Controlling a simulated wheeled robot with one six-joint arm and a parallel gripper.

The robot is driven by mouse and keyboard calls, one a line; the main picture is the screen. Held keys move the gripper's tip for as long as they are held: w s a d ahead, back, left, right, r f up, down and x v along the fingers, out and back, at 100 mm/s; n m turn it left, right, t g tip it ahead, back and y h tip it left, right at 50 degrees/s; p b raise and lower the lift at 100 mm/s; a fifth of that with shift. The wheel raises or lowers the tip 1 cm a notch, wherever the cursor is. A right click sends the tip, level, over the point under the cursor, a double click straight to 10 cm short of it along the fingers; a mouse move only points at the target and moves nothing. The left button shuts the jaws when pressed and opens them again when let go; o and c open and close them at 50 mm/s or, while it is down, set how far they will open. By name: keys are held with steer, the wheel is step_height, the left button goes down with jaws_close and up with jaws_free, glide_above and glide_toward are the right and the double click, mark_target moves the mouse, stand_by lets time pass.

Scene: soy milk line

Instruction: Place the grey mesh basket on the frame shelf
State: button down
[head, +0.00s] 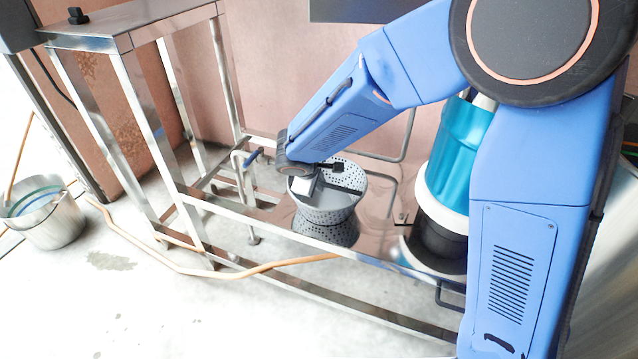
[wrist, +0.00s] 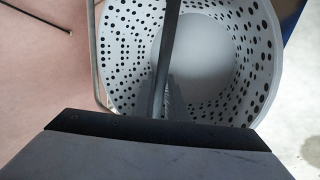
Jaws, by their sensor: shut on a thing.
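The grey mesh basket (head: 325,207) is a round, perforated bowl at the middle of the head view. It is upright at the shiny frame shelf (head: 375,236), with its reflection just below it. I cannot tell whether its base touches the shelf. My gripper (head: 318,182) is shut on the basket, on a dark bar that crosses its opening. In the wrist view the basket (wrist: 252,62) fills the upper middle, with its holed wall and plain pale bottom showing. The dark bar runs across it to my gripper. The fingertips are mostly hidden.
A blue-handled valve (head: 252,157) and pipe stand left of the basket. A teal and white container (head: 460,150) stands to the right, partly behind my arm. A metal bucket (head: 48,215) is on the floor at the left, and a tan hose (head: 180,266) runs along the frame.

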steer(key=shift+f, duration=0.15)
steer(key=c, duration=1.8)
jaws_free()
steer(key=shift+o, duration=0.2)
steer(key=v, duration=1.2)
steer(key=shift+d, duration=0.1)
